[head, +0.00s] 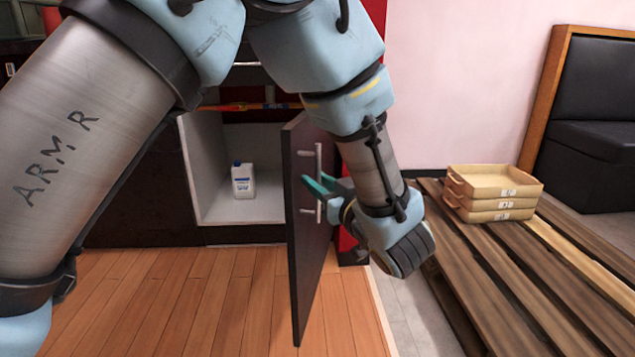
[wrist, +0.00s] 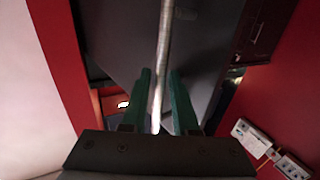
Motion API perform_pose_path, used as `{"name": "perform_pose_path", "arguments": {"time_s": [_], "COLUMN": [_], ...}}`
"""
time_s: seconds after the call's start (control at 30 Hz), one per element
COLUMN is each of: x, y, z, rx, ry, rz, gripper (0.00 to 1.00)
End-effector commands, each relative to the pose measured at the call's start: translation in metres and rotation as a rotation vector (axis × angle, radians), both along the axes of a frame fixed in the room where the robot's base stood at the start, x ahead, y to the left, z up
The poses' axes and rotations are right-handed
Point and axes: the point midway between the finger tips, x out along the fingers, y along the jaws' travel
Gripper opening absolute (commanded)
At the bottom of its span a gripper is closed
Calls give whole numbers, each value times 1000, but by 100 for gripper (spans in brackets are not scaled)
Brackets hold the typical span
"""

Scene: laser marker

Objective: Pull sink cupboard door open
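The dark sink cupboard door (head: 304,250) stands swung wide open, roughly edge-on to the head view. Its vertical metal bar handle (head: 318,160) is on the side facing my arm. My gripper (head: 314,184) is at the handle, with its teal fingers pointing left toward the door. In the wrist view the handle (wrist: 163,60) runs between the two green fingers (wrist: 161,80), with a visible gap on each side, so the gripper looks open around the bar. The cupboard interior (head: 210,165) is exposed to the left of the door.
A white bottle (head: 243,180) stands inside the cupboard. Stacked tan trays (head: 492,192) sit on a wooden pallet (head: 500,275) at the right, with a black seat (head: 595,130) behind. Wooden floor (head: 190,300) in front of the cupboard is clear. Wall sockets (wrist: 252,138) show in the wrist view.

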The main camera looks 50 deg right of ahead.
Motion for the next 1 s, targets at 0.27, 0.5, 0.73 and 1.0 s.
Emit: {"name": "perform_pose_path", "arguments": {"time_s": [0.27,0.5,0.73,1.0], "x": [0,-10,-50,-93], "y": [0,2,14,28], "z": [0,0,2,1], "rx": [0,1,2,0], "ry": [1,2,2,1], "rz": [0,-3,-6,-2], "gripper": [45,45,45,45]}}
